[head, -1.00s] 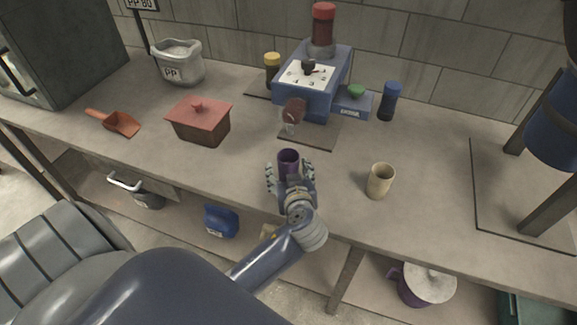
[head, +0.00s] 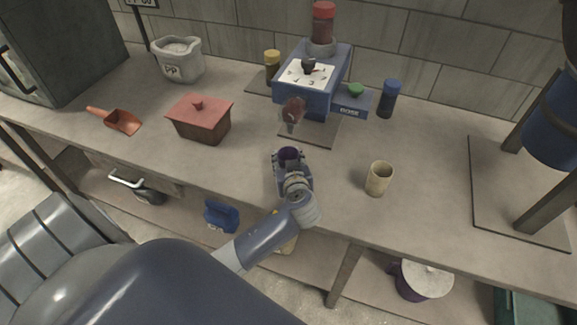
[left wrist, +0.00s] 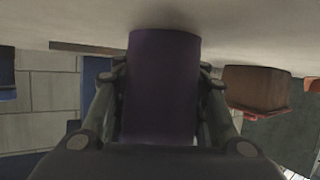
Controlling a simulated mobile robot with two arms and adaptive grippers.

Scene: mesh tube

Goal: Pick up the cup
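A purple cup (head: 289,153) stands upright near the front edge of the worktop. My left gripper (head: 290,159) is around it, with a finger on each side. The cup fills the space between the fingers in the left wrist view (left wrist: 162,85), and the fingers look closed against its sides. The lower part of the cup is hidden by the gripper in the head view; it appears to be at the worktop surface. A second, beige cup (head: 379,179) stands apart to the right. My right gripper is not in view.
A red-lidded box (head: 199,120) and an orange scoop (head: 120,121) are on the left of the worktop (head: 430,170). A blue machine (head: 314,80) stands behind the cup, with a blue bottle (head: 389,99) to its right. Bare worktop surrounds the beige cup.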

